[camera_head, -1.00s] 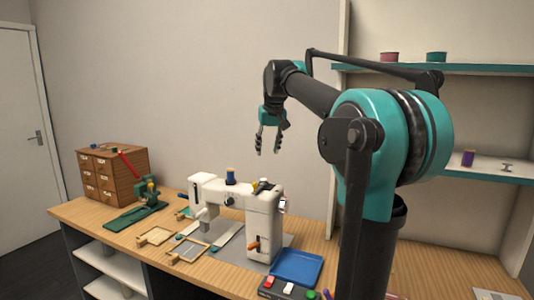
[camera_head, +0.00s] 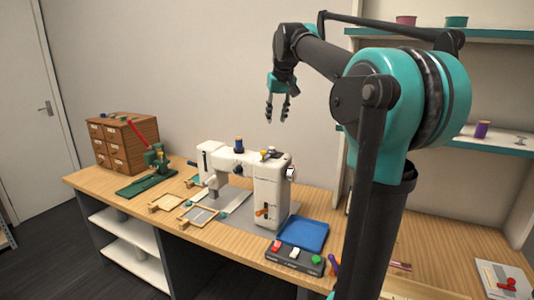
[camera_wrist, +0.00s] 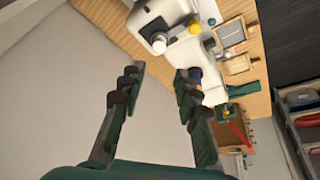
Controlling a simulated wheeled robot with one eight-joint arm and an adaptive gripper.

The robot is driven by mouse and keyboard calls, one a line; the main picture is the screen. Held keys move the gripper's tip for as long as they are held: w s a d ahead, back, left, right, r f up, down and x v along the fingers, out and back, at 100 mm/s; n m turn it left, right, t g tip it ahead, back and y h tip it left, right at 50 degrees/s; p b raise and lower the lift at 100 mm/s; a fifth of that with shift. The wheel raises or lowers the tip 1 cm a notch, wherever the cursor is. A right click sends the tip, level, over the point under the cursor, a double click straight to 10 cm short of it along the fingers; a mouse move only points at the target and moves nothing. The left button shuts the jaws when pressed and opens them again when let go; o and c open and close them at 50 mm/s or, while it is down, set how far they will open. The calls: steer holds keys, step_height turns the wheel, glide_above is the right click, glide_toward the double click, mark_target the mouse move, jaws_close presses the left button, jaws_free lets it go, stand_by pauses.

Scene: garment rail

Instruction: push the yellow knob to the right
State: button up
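A white sewing machine (camera_head: 268,196) stands on the wooden table. In the wrist view a small round yellow knob (camera_wrist: 194,27) shows on the machine (camera_wrist: 147,22), near a white knob (camera_wrist: 159,42).
A blue spool (camera_head: 239,145) stands up on the machine's top. A blue tray (camera_head: 303,234) and a control box with coloured buttons (camera_head: 294,257) lie at its right. A green press (camera_head: 154,165) and a wooden drawer cabinet (camera_head: 122,143) stand at the left. The air around my gripper is clear.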

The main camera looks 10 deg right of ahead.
steer(key=shift+a+f+n, duration=0.15)
steer(key=shift+a+n, duration=0.35)
steer(key=shift+n, duration=0.3)
steer(key=c, duration=0.5)
steer(key=a+n, duration=0.1)
steer(key=n, duration=0.1)
steer(key=a+n+g+y, duration=0.1)
steer(key=n, duration=0.1)
steer(key=a+n+g+y, duration=0.1)
steer(key=a+n, duration=0.1)
steer(key=shift+w+f, duration=0.2)
steer(key=shift+f, duration=0.2)
jaws_close()
steer(key=a+n, duration=0.1)
steer(key=n, duration=0.1)
steer(key=a+n+y, duration=0.1)
steer(key=n, duration=0.1)
steer(key=shift+g, duration=0.4)
